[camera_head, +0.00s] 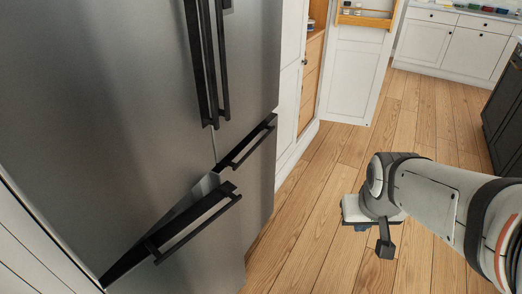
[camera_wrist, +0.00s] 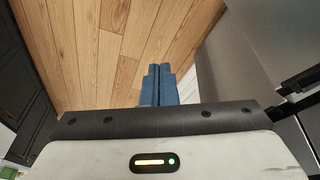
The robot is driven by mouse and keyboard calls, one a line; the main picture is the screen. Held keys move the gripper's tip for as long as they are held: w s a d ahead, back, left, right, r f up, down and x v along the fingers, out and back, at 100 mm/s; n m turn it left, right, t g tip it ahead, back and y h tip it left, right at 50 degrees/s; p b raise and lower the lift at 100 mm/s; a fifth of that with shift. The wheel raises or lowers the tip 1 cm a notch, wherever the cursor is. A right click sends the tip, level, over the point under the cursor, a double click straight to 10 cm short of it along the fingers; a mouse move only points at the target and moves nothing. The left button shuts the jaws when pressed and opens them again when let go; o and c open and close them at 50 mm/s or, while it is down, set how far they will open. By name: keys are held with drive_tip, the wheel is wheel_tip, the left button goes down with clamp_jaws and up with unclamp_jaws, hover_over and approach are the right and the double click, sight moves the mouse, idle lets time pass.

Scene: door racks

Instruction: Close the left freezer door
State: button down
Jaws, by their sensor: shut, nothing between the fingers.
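The left freezer door (camera_head: 190,262) is the lower left steel panel of the fridge in the head view. It stands slightly ajar, tilted out of line, with a dark wedge-shaped gap along its top edge. Its black bar handle (camera_head: 195,224) runs along its top. My gripper (camera_wrist: 158,70) is shut and empty, its blue fingers together in the wrist view. In the head view my gripper (camera_head: 361,228) hangs over the floor to the right of the door, apart from it. The fingers are mostly hidden there.
The right freezer door (camera_head: 262,170) looks shut, with its own black handle (camera_head: 248,141). The upper fridge doors (camera_head: 110,90) are shut. The wood floor (camera_head: 320,215) between the fridge and my arm is clear. White cabinets (camera_head: 450,45) stand at the back, and a dark cabinet (camera_head: 507,110) at the right.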

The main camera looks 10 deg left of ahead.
drive_tip(key=w+f+n+t+b, duration=0.3)
drive_tip(key=w+f+b, duration=0.1)
drive_tip(key=w+f, duration=0.7)
drive_tip(key=n+t+y+b, duration=0.4)
drive_tip(key=n+y+b, duration=0.3)
drive_tip(key=y+b, duration=0.65)
approach(238, 216)
drive_tip(key=shift+y, duration=0.95)
drive_tip(key=x, duration=0.4)
drive_tip(key=f+x, duration=0.1)
drive_tip(key=x, duration=0.1)
drive_tip(key=shift+w+a+f, duration=0.1)
drive_tip(key=shift+w+a, duration=0.05)
drive_tip(key=shift+w, duration=0.3)
